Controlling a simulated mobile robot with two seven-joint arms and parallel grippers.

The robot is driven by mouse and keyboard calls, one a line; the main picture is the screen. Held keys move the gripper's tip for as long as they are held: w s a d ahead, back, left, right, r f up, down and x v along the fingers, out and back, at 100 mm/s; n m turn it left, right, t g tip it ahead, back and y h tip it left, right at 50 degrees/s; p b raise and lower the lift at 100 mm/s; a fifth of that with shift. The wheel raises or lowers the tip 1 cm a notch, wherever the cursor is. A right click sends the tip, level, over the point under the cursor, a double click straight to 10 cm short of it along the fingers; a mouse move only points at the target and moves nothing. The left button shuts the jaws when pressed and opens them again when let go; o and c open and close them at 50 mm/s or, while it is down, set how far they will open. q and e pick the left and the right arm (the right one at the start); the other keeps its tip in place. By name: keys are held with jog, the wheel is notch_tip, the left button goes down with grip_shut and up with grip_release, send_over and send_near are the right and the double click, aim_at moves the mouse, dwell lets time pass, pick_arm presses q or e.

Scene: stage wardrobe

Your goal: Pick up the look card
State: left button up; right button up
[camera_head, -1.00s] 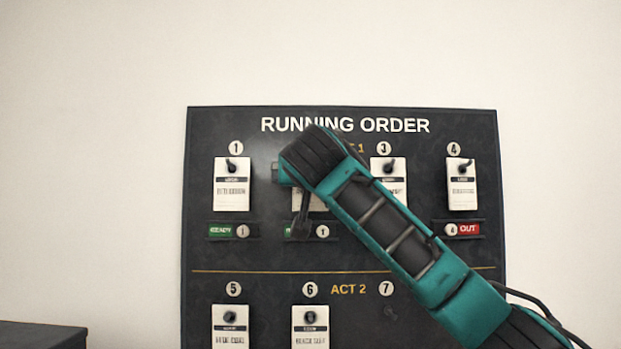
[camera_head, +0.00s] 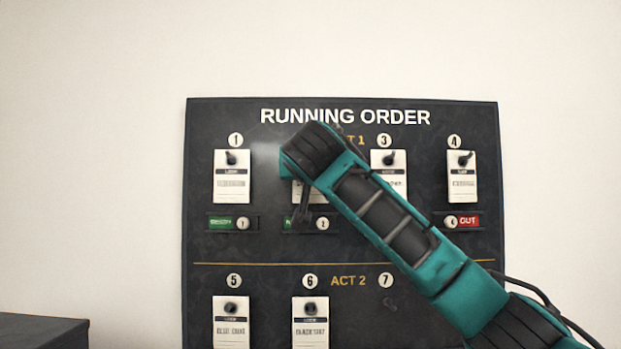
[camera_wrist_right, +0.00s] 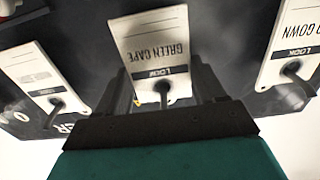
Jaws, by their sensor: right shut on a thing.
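The look card reading GREEN CAPE (camera_wrist_right: 152,45) appears upside down in the right wrist view, still at its peg on the board. My right gripper (camera_wrist_right: 165,85) is shut on this card, with a dark finger on each side. In the head view the card (camera_head: 310,192) is at place 2 and mostly hidden behind my right arm. The right gripper's dark finger part (camera_head: 304,208) shows below the arm's end, against the board. My left gripper is not in view.
The RUNNING ORDER board (camera_head: 345,240) hangs on a pale wall. Neighbouring cards hang at place 1 (camera_head: 232,178) and place 3 (camera_head: 388,188), close beside the gripper. Place 7 (camera_head: 386,281) has no card. A dark box (camera_head: 40,330) stands at lower left.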

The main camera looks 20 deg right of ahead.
pick_arm(q)
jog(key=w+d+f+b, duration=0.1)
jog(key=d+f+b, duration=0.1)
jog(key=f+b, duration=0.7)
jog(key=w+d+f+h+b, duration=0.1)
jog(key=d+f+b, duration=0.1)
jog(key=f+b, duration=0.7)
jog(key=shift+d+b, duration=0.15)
jog(key=shift+b, duration=3.2)
pick_arm(e)
jog(key=v, duration=3.2)
jog(key=shift+r, duration=0.45)
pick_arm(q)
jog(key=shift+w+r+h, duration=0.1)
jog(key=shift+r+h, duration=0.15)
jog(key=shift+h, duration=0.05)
pick_arm(e)
jog(key=shift+w, duration=0.15)
